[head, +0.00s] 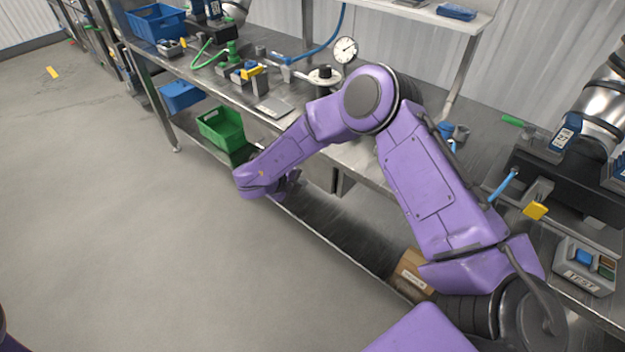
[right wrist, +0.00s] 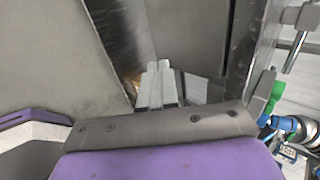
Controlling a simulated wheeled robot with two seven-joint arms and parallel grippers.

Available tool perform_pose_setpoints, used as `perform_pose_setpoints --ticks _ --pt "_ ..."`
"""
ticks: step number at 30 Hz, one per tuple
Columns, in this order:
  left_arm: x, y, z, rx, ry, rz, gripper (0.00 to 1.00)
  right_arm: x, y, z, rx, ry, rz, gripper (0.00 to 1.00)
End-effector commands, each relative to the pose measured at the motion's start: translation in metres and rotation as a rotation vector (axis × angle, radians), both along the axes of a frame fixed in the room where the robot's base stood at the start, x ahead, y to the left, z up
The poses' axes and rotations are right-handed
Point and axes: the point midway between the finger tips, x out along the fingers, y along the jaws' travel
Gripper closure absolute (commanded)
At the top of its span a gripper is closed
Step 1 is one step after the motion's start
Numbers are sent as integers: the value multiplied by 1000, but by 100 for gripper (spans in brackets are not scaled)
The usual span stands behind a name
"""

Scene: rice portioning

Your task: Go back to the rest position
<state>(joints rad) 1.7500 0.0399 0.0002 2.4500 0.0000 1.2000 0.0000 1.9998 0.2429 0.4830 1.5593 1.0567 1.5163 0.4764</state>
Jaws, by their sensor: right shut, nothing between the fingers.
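My right arm is purple and reaches from the bottom right of the head view across the front of the metal workbench (head: 345,158). Its wrist end hangs in front of the bench's lower shelf, and the fingers are mostly hidden there. In the right wrist view my right gripper (right wrist: 158,68) shows two pale fingers side by side, shut with nothing between them. My left gripper is not in view.
A green bin (head: 222,128) stands on the lower shelf near my right wrist. A cardboard box (head: 413,272) sits lower right, behind my arm. A dial gauge (head: 345,49) and valve parts stand on the bench.

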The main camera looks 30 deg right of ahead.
Motion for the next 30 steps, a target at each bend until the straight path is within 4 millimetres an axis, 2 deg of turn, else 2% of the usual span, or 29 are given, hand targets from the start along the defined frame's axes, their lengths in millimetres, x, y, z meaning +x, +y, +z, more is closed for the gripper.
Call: perform_pose_setpoints --ticks 3,6,10,17,20,21,23,24,26,27,29,30 --pt "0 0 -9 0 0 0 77 -6 22 18 1 1 4 100" --pt "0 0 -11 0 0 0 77 -11 34 30 0 3 1 100" --pt "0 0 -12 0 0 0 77 -14 43 39 1 5 0 100" --pt "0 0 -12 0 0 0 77 -14 45 41 -1 17 17 100" --pt "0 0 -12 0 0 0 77 -3 47 35 -79 64 268 100" --pt "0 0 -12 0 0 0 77 -6 46 22 -158 120 438 100" --pt "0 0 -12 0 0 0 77 -31 42 -18 -295 277 761 100" --pt "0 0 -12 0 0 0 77 -55 41 -46 -364 389 965 100" --pt "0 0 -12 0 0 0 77 -96 39 -82 -421 538 1214 100" --pt "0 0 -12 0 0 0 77 -126 37 -102 -437 629 1357 100" --pt "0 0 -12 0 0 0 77 -175 33 -126 -438 754 1548 100" --pt "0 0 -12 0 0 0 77 -207 28 -138 -424 829 1655 100"
